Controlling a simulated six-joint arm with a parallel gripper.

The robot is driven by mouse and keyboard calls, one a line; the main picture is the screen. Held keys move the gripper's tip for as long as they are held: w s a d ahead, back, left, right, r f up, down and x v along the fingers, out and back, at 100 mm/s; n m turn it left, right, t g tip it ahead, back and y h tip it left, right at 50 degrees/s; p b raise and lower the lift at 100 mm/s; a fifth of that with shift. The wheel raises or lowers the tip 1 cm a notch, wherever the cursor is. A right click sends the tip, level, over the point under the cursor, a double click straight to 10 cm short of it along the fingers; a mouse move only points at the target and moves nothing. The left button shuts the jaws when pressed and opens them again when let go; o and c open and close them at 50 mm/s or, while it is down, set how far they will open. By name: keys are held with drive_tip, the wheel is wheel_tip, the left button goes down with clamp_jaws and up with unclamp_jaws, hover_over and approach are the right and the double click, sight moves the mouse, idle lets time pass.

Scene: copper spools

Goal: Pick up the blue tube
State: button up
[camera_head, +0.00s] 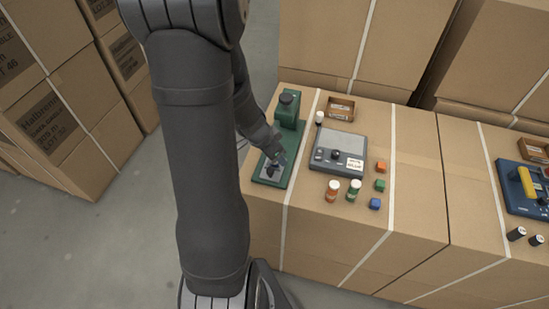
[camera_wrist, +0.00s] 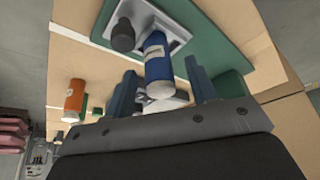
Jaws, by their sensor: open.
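The blue tube (camera_wrist: 155,55), with a pale label and a whitish end, shows in the wrist view above the silver plate (camera_wrist: 178,40) of a green device. My gripper (camera_wrist: 160,84) is open, with one finger on each side of the tube's near end; I cannot tell whether either finger touches it. A dark grey knob (camera_wrist: 122,36) is close to the left of the tube. In the head view my gripper (camera_head: 277,158) is low over the front of the green device (camera_head: 297,165); the tube cannot be made out there.
Right of the green device are a grey control box (camera_head: 325,163), an orange tube (camera_head: 333,190), a green tube (camera_head: 353,190) and small orange, green and blue cubes (camera_head: 375,203). The device's green post (camera_head: 287,108) stands behind my gripper. Bare cardboard lies in front.

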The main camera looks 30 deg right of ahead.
drive_tip(key=shift+d+f, duration=0.1)
drive_tip(key=shift+f, duration=0.2)
clamp_jaws()
drive_tip(key=shift+r, duration=0.1)
